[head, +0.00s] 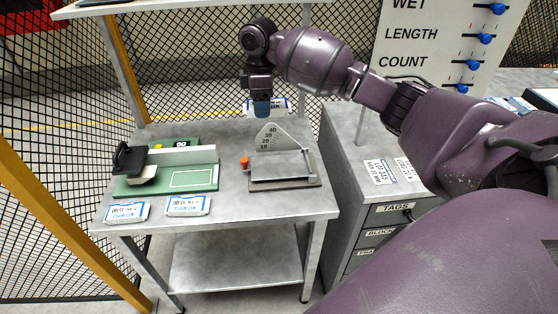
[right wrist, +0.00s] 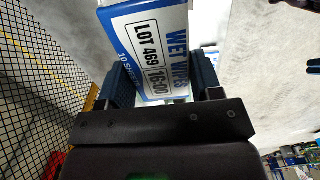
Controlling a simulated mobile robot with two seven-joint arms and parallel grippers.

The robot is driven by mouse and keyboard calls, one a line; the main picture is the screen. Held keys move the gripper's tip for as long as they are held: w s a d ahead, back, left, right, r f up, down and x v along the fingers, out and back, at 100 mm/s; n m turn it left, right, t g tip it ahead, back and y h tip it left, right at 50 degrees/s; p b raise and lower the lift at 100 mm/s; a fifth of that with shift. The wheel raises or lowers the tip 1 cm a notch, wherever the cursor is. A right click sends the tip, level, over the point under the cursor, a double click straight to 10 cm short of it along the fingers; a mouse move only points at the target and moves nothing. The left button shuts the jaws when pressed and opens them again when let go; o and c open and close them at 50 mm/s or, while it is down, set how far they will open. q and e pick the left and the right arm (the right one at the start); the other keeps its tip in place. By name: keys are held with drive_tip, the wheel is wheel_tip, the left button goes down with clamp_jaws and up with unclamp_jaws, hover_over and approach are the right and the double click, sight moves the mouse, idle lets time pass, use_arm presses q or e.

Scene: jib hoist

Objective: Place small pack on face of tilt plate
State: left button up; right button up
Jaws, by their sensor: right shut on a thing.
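My right gripper (head: 262,110) points down above the back of the grey table. It is shut on a small white and blue pack (head: 279,106), partly hidden behind the fingers. In the right wrist view the pack (right wrist: 150,48) reads WET WIPES, LOT 469, and sits between the two blue fingers (right wrist: 160,88). The tilt plate (head: 283,168) is a grey plate on a base at the table's right, with an angle scale (head: 269,138) behind it and an orange knob (head: 244,162) at its left. Its face is bare. The held pack is above and behind it. My left gripper is out of view.
A green bench device (head: 180,175) with a black handle (head: 128,157) stands left of the tilt plate. Two packs, a left one (head: 127,211) and a right one (head: 188,206), lie at the front edge. A drawer cabinet (head: 345,140) stands at the right, before a slider board (head: 435,45).

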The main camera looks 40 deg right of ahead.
drive_tip(key=shift+d+r, duration=0.15)
drive_tip(key=shift+d, duration=0.5)
drive_tip(key=shift+s+d+f, duration=0.15)
drive_tip(key=shift+f, duration=0.2)
drive_tip(key=b, duration=0.1)
hover_over(269, 167)
wheel_tip(269, 167, down, 7)
wheel_tip(269, 167, down, 6)
drive_tip(key=shift+d+r+b, duration=0.1)
drive_tip(key=shift+b, duration=0.4)
drive_tip(key=shift+f, duration=0.45)
wheel_tip(269, 167, down, 5)
drive_tip(key=shift+f+b, duration=0.1)
drive_tip(key=shift+b, duration=0.45)
drive_tip(key=shift+f, duration=0.25)
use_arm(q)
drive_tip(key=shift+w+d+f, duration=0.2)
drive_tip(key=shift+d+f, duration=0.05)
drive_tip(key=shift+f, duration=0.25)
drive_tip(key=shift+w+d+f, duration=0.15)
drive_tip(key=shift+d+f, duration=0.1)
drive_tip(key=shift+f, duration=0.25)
use_arm(e)
drive_tip(key=shift+r, duration=0.1)
